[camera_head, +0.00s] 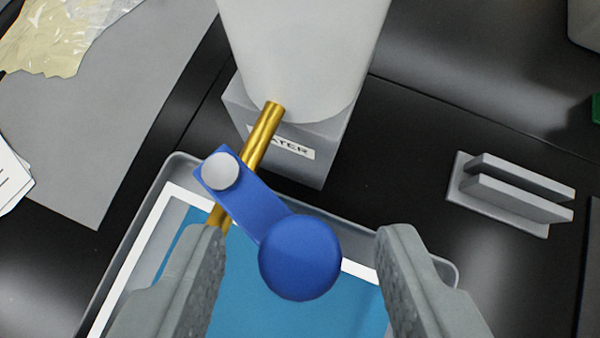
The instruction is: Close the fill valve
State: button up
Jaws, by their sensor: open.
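The fill valve has a blue lever (255,208) with a round blue knob (300,257) at its end and a grey pivot cap (221,171). It sits on a brass pipe (262,137) that comes out of a white tank. The lever slants across the pipe, toward the lower right. My gripper (300,245) is open, with one finger on each side of the knob. Gaps show between the knob and both fingers. The lower end of the pipe is partly hidden behind the lever and left finger.
The white tank (300,50) stands on a grey block (325,165) with a partly covered label ending in "ATER". Below the valve is a grey tray (178,163) with a blue, white-bordered bottom. A grey slotted holder (510,195) stands at right. A clear bag (60,35) lies upper left.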

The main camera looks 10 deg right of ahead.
jog(key=shift+x, duration=1.1)
jog(key=c, duration=1)
jog(key=shift+w+d+n+y, duration=0.3)
jog(key=shift+d+n+y, duration=0.15)
jog(key=shift+n+y, duration=0.45)
jog(key=shift+w+d+n+y, duration=0.2)
jog(key=shift+n+y, duration=0.25)
jog(key=shift+n, duration=0.25)
jog(key=shift+w+d+n+y, duration=0.2)
jog(key=shift+n+y, duration=0.25)
jog(key=shift+n, duration=0.25)
jog(key=o, duration=1)
